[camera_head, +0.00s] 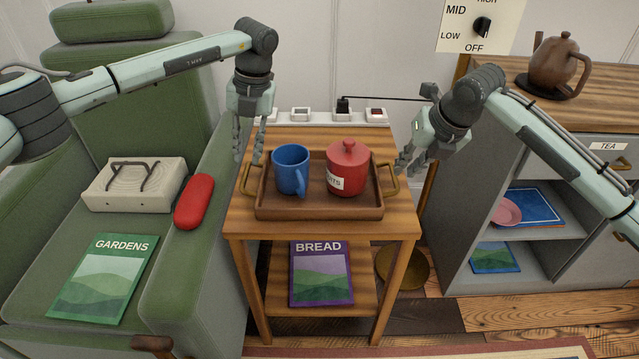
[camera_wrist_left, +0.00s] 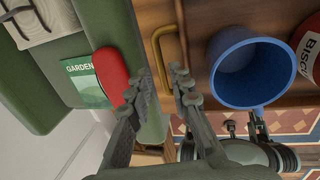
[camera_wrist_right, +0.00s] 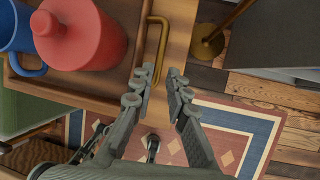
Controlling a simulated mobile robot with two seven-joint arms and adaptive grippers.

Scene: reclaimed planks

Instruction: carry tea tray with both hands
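The brown tea tray (camera_head: 318,211) rests on a small wooden side table, with a brass handle at each end. A blue mug (camera_head: 291,170) and a red lidded jar (camera_head: 347,168) stand in it. My left gripper (camera_head: 248,158) is open above the left handle (camera_head: 248,178); the left wrist view shows this handle (camera_wrist_left: 170,50) ahead of the parted fingers (camera_wrist_left: 167,80). My right gripper (camera_head: 405,165) is open by the right handle (camera_head: 390,179); the right wrist view shows the handle (camera_wrist_right: 155,48) just ahead of its parted fingers (camera_wrist_right: 162,78). Neither gripper visibly holds a handle.
A green armchair (camera_head: 180,280) with a red case (camera_head: 194,202) stands close on the left. A grey cabinet (camera_head: 465,235) with a teapot (camera_head: 555,65) on top stands right. A power strip (camera_head: 320,115) lies behind the tray. A BREAD magazine (camera_head: 320,273) is on the lower shelf.

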